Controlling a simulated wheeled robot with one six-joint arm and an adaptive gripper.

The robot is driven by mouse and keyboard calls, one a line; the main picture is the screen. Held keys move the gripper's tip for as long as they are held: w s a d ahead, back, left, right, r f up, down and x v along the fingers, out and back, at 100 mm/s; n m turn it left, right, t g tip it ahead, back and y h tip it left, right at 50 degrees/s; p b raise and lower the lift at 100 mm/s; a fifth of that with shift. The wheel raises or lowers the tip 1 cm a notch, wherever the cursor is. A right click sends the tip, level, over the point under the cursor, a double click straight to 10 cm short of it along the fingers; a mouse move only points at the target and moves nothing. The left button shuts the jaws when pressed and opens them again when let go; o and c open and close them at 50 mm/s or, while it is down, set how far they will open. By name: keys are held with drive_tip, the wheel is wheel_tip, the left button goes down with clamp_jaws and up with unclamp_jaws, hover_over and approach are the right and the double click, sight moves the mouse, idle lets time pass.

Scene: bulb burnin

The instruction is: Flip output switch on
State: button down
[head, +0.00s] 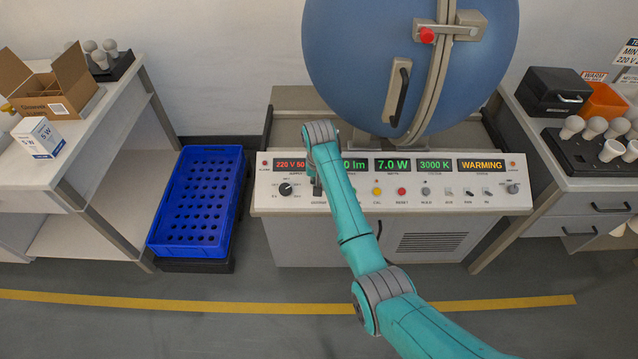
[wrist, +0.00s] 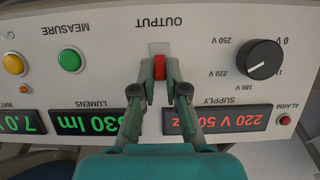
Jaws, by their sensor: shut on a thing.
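The red output switch (wrist: 160,68) sits on the pale panel under the OUTPUT label, seen upside down in the wrist view. My gripper (wrist: 160,74) is shut on it, with one fingertip on each side. Whether the switch is up or down cannot be told. In the head view my arm covers the switch, and only a dark part of my gripper (head: 317,186) shows at the panel. The supply display (wrist: 217,119) is lit and reads 220 V 50; my gripper partly covers the lumens display (wrist: 85,121). The head view shows 7.0 W, 3000 K and WARMING.
The supply knob (wrist: 259,59) and green measure button (wrist: 70,60) flank the switch. A blue sphere (head: 400,60) with a handle stands behind the control panel (head: 300,205). A blue crate (head: 190,235) stands left; a table with bulbs (head: 600,135) stands right.

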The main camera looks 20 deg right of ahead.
drive_tip(key=c, duration=1.2)
unclamp_jaws()
wheel_tip(320, 180, up, 12)
drive_tip(key=s, duration=0.1)
drive_tip(key=shift+s+a, duration=0.15)
drive_tip(key=shift+a, duration=0.05)
drive_tip(key=shift+f, duration=0.15)
